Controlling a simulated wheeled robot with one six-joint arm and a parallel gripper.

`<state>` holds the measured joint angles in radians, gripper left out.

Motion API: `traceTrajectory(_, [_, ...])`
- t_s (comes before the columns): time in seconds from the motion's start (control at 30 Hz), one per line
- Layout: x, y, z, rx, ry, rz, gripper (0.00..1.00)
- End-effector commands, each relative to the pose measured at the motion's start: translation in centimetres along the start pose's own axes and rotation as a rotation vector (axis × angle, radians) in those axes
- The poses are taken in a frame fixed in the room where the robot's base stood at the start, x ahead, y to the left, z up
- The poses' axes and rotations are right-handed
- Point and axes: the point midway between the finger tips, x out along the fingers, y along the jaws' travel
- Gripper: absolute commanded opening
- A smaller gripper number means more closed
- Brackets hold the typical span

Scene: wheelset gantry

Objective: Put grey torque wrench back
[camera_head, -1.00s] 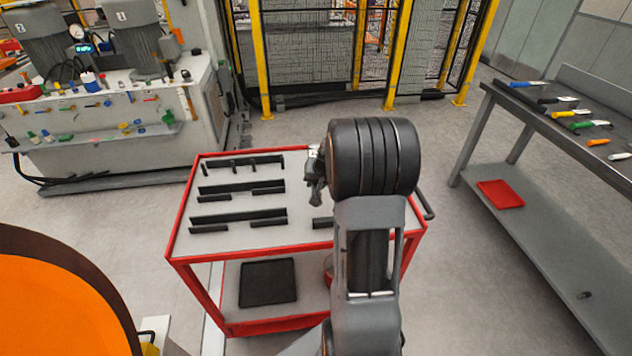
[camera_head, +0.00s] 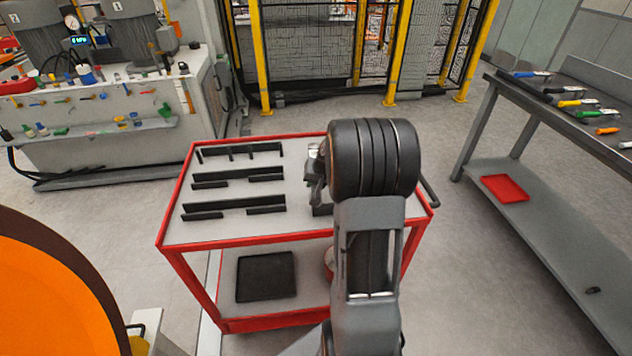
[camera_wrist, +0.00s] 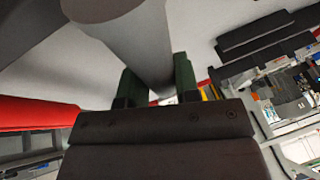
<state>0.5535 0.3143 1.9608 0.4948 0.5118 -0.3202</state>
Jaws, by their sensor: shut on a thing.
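A grey torque wrench (camera_wrist: 145,45) shows in the wrist view as a thick grey shaft between the two dark green fingers of my gripper (camera_wrist: 157,75). The fingers are shut on it. A wider grey round part is at the top left of that view. In the head view my gripper (camera_head: 317,178) is over the right part of the cart top, largely hidden by my arm. The wrench cannot be made out there. The red-rimmed cart (camera_head: 225,243) has a light top with black slotted holders (camera_head: 235,205) on its left half.
A black tray (camera_head: 265,278) lies on the cart's lower shelf. A grey bench (camera_head: 545,120) with several coloured tools stands at right, a red tray (camera_head: 505,188) beneath it. A large orange round part (camera_head: 45,290) is at lower left. Yellow-posted fencing (camera_head: 398,60) stands behind.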

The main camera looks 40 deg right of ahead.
Motion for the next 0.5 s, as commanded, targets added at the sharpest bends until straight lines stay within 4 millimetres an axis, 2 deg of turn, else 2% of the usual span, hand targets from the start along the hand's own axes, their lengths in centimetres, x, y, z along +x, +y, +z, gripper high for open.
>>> traceTrajectory(0.5, [0.43, 0.12, 0.11, 0.0, 0.003, 0.0, 0.01])
